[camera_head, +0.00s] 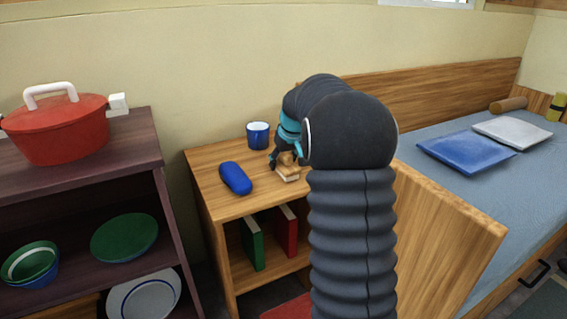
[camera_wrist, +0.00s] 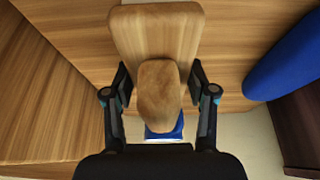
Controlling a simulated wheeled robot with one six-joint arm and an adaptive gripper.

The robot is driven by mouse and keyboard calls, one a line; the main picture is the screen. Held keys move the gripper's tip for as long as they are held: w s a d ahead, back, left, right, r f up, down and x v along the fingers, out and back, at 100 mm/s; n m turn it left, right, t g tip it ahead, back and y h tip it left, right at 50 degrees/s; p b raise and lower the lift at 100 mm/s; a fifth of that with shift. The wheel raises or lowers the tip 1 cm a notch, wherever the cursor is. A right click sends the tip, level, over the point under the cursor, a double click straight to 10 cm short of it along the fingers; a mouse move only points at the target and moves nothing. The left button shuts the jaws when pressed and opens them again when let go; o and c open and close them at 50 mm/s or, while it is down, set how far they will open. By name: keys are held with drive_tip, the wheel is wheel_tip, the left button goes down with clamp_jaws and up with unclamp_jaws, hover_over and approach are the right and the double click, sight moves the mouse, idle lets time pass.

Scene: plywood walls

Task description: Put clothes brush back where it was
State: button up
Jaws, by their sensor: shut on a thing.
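The clothes brush (camera_head: 288,173) is wooden, with a light flat block and a darker rounded grip on top. It is at the right part of the bedside cabinet's wooden top (camera_head: 215,200), right of the blue case and in front of the blue mug. My gripper (camera_head: 286,158) is above it, shut on its grip. In the wrist view the brush (camera_wrist: 155,30) shows between the two fingers of my gripper (camera_wrist: 160,88). I cannot tell whether the brush touches the top. My arm hides the cabinet's right side.
A blue case (camera_head: 235,178) and a blue mug (camera_head: 258,135) stand close by on the cabinet. Green (camera_head: 252,243) and red (camera_head: 287,230) books are below. A dark shelf (camera_head: 150,150) with a red pot (camera_head: 60,130) is left. A bed (camera_head: 480,185) is right.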

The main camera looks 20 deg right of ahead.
drive_tip(key=shift+f, duration=0.2)
drive_tip(key=shift+f, duration=0.1)
drive_tip(key=o, duration=1.2)
